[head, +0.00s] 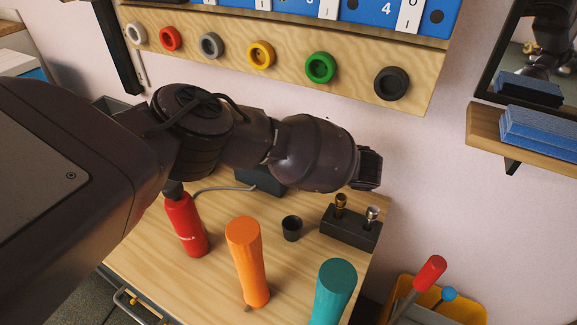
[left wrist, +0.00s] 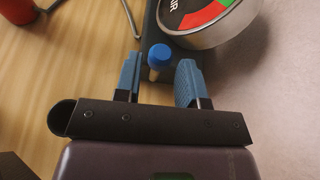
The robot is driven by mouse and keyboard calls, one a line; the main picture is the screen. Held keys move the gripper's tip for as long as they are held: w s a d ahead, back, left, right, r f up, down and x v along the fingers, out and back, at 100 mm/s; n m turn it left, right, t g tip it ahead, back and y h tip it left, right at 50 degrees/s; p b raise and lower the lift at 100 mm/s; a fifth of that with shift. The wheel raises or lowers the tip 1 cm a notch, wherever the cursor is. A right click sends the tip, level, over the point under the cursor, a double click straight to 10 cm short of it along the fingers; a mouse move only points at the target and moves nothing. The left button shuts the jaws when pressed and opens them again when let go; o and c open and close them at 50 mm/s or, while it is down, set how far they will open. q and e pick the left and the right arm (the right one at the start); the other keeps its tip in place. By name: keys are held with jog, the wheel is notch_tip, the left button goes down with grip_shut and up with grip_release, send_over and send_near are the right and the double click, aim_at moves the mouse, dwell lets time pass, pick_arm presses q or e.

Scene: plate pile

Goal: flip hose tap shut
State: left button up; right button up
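A blue-capped knob on a pale stem (left wrist: 159,55) stands on a dark block, beside a round gauge (left wrist: 222,22) marked "AIR" with red and green bands. I cannot tell whether this knob is the hose tap or which way it is turned. My left gripper (left wrist: 159,80) is open, with its blue fingers on either side of the knob and gaps visible. In the head view my left arm hides the gripper, the gauge and the knob. Part of a dark block (head: 262,181) with a grey hose (head: 222,188) shows below the arm. My right gripper is in neither view.
A red bottle (head: 187,224), orange cylinder (head: 246,260), teal cylinder (head: 334,290) and small black cup (head: 292,228) stand on the wooden bench. A dark block with brass fittings (head: 350,228) is at its right edge. A yellow bin (head: 452,312) holds tools. Coloured rings hang on a board (head: 290,75) above.

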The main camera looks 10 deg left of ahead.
pick_arm(q)
jog(key=shift+x, duration=1.25)
grip_shut()
